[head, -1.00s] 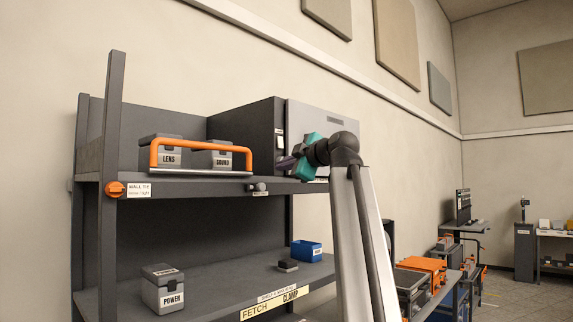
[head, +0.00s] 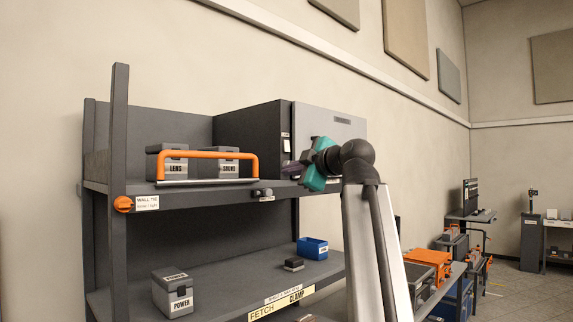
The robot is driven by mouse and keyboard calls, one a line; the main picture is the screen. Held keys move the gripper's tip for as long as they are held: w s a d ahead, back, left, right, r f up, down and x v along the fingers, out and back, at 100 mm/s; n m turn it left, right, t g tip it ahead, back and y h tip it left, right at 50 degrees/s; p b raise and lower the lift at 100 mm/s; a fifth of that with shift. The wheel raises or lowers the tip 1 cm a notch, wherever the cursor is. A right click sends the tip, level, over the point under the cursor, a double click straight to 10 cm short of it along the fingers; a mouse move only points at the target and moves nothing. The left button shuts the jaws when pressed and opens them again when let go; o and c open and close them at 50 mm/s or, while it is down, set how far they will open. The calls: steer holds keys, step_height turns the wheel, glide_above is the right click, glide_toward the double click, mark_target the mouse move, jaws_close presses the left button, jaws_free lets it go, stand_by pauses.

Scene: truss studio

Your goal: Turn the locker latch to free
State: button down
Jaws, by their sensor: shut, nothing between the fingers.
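The locker (head: 250,140) is a dark grey box at the right end of the upper shelf, with a lighter grey door (head: 330,118) on its front. My gripper (head: 291,170), teal with dark purplish fingers, is at the door's lower left edge. The fingers point left and are shut with nothing visible between them. I cannot make out the latch; it may be hidden behind my gripper. Small pale labels (head: 286,145) show on the locker just above the fingers. I cannot tell whether the fingers touch the locker.
An orange-handled carrier (head: 208,154) with LENS and SOUND boxes stands left of the locker. An orange wall-tie knob (head: 123,204) and a grey knob (head: 262,193) sit on the shelf's front edge. A POWER box (head: 173,292) and blue bin (head: 313,248) are on the lower shelf.

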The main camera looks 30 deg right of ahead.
steer(key=shift+s+a+p, duration=0.1)
steer(key=shift+s+p, duration=2.1)
steer(key=shift+s, duration=0.55)
